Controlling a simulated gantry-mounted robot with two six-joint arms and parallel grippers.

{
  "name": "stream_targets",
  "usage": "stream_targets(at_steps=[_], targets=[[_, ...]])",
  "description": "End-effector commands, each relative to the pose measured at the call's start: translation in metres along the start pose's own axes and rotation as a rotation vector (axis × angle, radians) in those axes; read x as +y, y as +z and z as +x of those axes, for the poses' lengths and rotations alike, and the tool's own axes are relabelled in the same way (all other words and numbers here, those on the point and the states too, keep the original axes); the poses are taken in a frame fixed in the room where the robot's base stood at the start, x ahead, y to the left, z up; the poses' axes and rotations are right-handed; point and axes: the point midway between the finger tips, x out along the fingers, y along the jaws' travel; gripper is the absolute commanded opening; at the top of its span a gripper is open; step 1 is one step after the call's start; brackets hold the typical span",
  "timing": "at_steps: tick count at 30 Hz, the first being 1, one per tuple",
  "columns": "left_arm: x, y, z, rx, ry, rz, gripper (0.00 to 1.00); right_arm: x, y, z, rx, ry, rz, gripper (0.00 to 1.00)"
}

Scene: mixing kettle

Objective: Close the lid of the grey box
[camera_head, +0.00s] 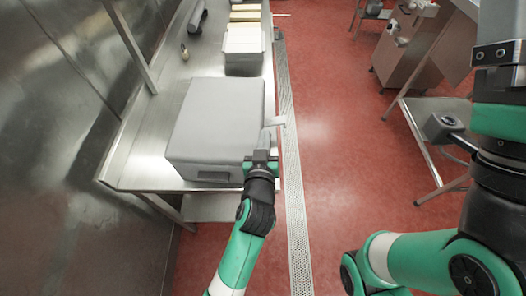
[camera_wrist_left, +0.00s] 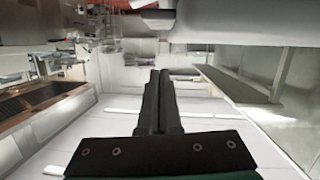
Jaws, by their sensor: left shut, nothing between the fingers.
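The grey box (camera_head: 215,125) stands on the near end of the steel table in the head view. Its lid lies flat over the top and looks closed. A dark handle recess shows on its near side. My left gripper (camera_head: 262,157) is at the box's near right corner, shut and empty; whether it touches the box I cannot tell. In the left wrist view its two fingers (camera_wrist_left: 158,100) are together with nothing between them. A pale surface, perhaps the box, spans the top of that view. My right arm shows at the right, but its gripper is out of view.
The steel table (camera_head: 150,125) runs away along the wall. Beyond the box stand a container with pale contents (camera_head: 243,45), a dark cylinder (camera_head: 197,18) and a small object (camera_head: 184,52). Red floor (camera_head: 335,150) lies open to the right, with a steel cart (camera_head: 405,45) farther back.

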Motion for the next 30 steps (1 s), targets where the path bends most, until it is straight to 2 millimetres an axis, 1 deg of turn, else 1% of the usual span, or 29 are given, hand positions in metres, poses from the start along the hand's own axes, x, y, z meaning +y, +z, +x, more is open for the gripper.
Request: stream_targets(at_steps=[1,6,9,12,16,26,28,29,30], targets=[[0.001,0.002,-0.014,-0.004,0.002,0.001,0.00,0.000,-0.002,0.004,-0.002,0.000,0.000,1.00],[0.002,0.002,-0.053,-0.001,0.003,0.002,0.00,0.000,-0.007,0.009,-0.003,0.000,0.000,1.00],[0.002,0.001,-0.071,0.001,0.003,0.001,0.00,0.000,-0.009,0.011,-0.003,0.000,0.000,1.00],[0.003,0.001,-0.083,0.001,0.003,0.002,0.00,0.000,-0.009,0.011,-0.003,0.000,0.000,1.00],[0.003,0.001,-0.088,0.003,0.001,0.001,0.00,0.000,-0.010,0.012,-0.003,0.000,0.000,1.00],[0.002,0.000,-0.088,0.004,0.000,0.001,0.00,0.000,-0.010,0.011,-0.003,0.000,0.000,1.00],[-0.006,-0.003,-0.086,0.008,-0.015,-0.004,0.00,0.000,-0.010,0.011,-0.003,0.000,0.000,1.00],[-0.013,-0.007,-0.084,0.014,-0.028,-0.009,0.00,0.000,-0.010,0.011,-0.003,0.000,0.000,1.00],[-0.023,-0.018,-0.080,0.031,-0.048,-0.020,0.00,0.000,-0.010,0.011,-0.003,0.000,0.000,1.00]])
